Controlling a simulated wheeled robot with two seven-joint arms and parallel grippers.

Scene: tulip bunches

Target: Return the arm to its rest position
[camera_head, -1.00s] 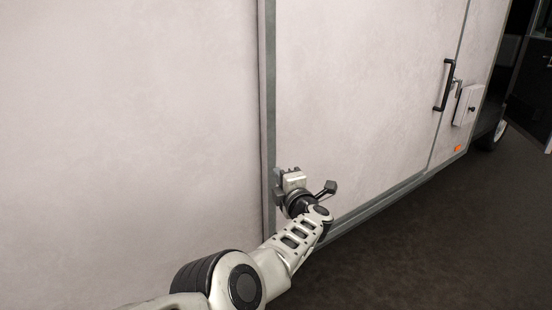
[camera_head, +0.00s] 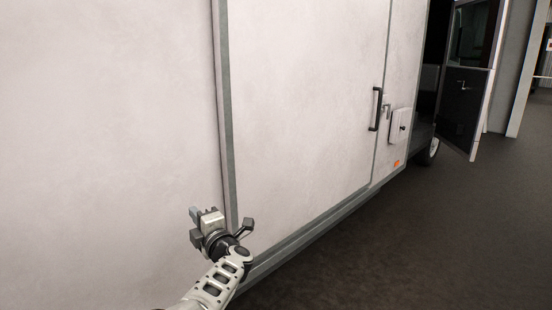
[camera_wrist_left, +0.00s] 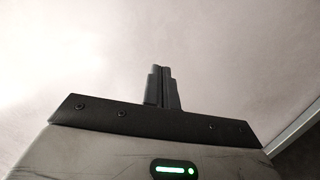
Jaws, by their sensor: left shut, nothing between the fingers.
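My left arm reaches in from the bottom of the head view, with my left gripper (camera_head: 196,226) low in front of the pale wall of a van or trailer (camera_head: 110,120). In the left wrist view its two dark fingers (camera_wrist_left: 162,84) are together with nothing between them, and only the pale wall lies beyond. I cannot tell how close the fingers are to the wall. My right gripper does not show in either view.
The pale side door (camera_head: 300,110) has a black handle (camera_head: 376,109) and a small white box (camera_head: 400,125) beside it. A wheel (camera_head: 431,151) and an open dark door (camera_head: 466,95) show farther right. The dark floor (camera_head: 420,240) at the lower right is clear.

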